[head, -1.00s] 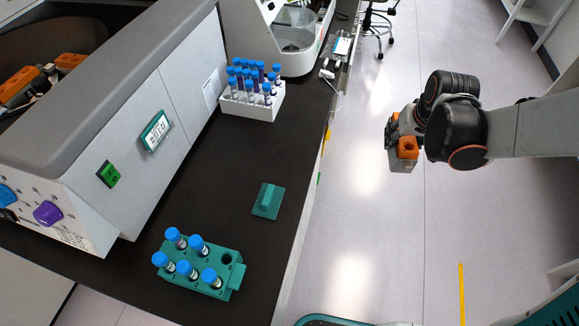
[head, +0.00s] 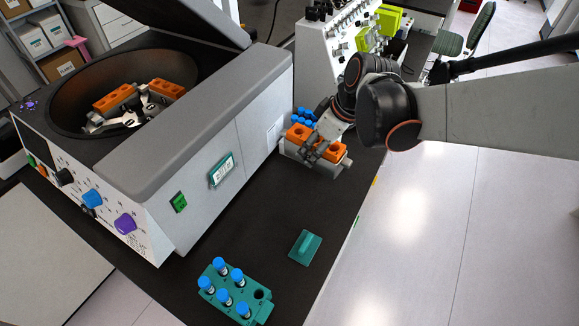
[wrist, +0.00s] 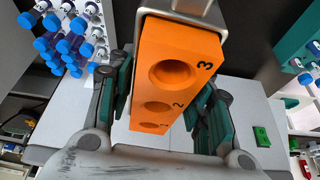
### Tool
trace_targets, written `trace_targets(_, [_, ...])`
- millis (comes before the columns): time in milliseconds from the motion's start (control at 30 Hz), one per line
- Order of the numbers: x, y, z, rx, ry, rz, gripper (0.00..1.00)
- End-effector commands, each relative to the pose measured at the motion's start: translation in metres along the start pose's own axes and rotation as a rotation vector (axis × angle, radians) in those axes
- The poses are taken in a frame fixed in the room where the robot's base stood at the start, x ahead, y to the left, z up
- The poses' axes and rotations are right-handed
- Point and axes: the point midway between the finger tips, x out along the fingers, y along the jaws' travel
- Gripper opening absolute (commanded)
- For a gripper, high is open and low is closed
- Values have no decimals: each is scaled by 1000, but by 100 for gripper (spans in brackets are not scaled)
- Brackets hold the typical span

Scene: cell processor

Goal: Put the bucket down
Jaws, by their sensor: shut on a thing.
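The bucket (head: 298,151) is a grey metal holder with an orange numbered insert (wrist: 178,78). In the head view it is above the dark bench beside the centrifuge's right side, partly hidden by my gripper. My gripper (head: 318,147) is shut on the bucket, with a finger on each side of it in the wrist view (wrist: 163,100). The bucket's underside is hidden, so I cannot tell its height over the bench. The centrifuge (head: 215,170) stands open with its lid raised. Other orange-topped buckets (head: 115,97) sit in its rotor (head: 125,122).
A teal rack (head: 246,300) of blue-capped tubes and a small teal block (head: 305,248) are on the bench (head: 260,235). A blue-capped tube rack stands behind the held bucket, partly hidden (head: 303,117). A white machine (head: 325,55) is at the back. Bench between the teal items and bucket is bare.

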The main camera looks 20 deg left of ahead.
Motion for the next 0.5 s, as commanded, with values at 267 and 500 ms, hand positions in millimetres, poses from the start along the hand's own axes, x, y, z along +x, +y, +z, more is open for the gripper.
trace_targets(267, [5, -30, -19, -97, 8, -38, 3])
trace_targets(500, [53, -30, 0, -97, 8, -38, 3])
